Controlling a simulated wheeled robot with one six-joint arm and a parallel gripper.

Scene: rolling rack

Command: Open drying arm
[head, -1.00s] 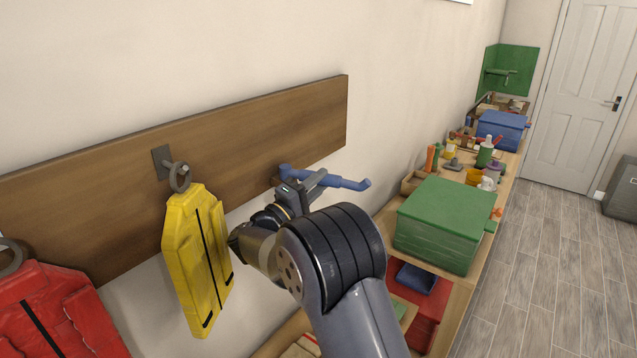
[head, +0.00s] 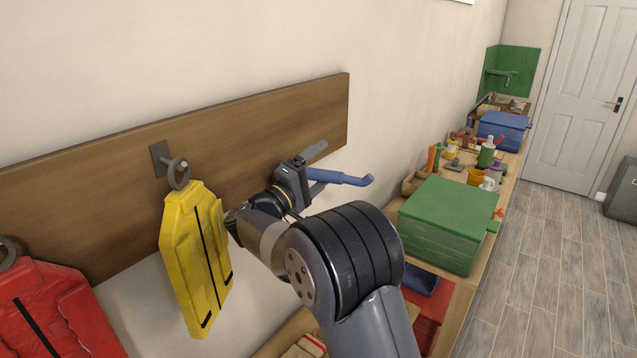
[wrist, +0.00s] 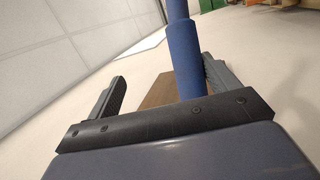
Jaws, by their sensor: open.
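The blue drying arm (head: 343,178) sticks out to the right from near the lower right part of the wooden wall board, with an upturned tip. My gripper (head: 318,168) is open at the drying arm, with one finger above it and one by its underside in the head view. In the wrist view the drying arm (wrist: 184,55) runs between the two open fingers, close to the right finger and well apart from the left one. Whether it touches the right finger I cannot tell. The arm's wall mount is hidden behind my gripper.
The wooden board (head: 250,125) is fixed to the wall. A yellow vest-like item (head: 196,262) hangs from a ring hook left of my arm, with a red one (head: 60,310) further left. A green box (head: 440,225) stands on the bench at right.

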